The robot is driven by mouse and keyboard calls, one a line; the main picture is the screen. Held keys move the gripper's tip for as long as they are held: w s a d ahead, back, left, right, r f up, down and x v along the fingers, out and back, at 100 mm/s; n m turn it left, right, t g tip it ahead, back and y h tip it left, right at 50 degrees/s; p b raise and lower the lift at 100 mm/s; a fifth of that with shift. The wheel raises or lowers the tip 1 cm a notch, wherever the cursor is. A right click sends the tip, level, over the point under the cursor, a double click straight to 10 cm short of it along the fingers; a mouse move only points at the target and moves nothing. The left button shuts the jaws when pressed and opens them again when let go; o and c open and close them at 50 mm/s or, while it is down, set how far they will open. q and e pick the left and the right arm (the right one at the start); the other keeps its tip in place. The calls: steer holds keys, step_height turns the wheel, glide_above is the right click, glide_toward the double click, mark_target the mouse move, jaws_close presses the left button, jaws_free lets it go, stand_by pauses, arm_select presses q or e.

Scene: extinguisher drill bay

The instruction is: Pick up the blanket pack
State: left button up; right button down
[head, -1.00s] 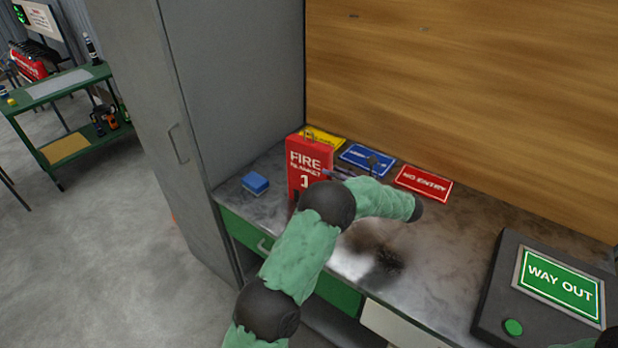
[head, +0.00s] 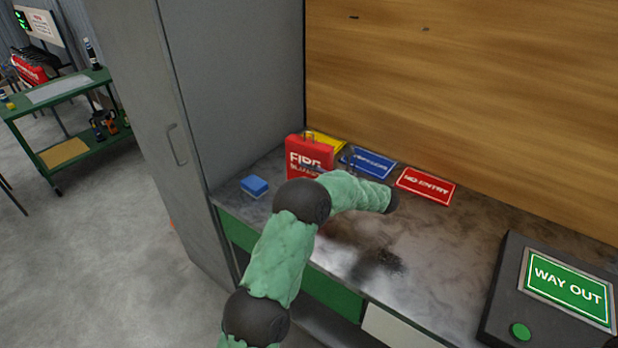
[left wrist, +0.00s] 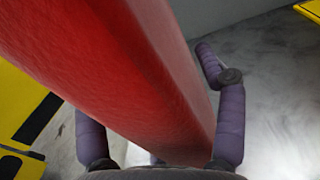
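The red blanket pack (head: 308,150) stands upright on the bench, its white "FIRE BLANKET" lettering partly covered by my left arm. It fills much of the left wrist view (left wrist: 130,70) as a long red block running between the fingers. My left gripper (head: 318,168) is at the pack's front, mostly hidden by my forearm in the head view. In the left wrist view its purple fingers (left wrist: 155,110) are spread, one on each side of the pack, with no clear grip. My right gripper is not in view.
A blue block (head: 254,186) lies left of the pack. Yellow (head: 328,142), blue (head: 368,161) and red "NO ENTRY" (head: 425,186) signs lie behind and to the right. A "WAY OUT" box (head: 510,310) stands at right. A grey cabinet (head: 235,80) rises at left.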

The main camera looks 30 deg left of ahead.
arm_select(q)
steer(key=shift+r, duration=0.1)
jaws_close()
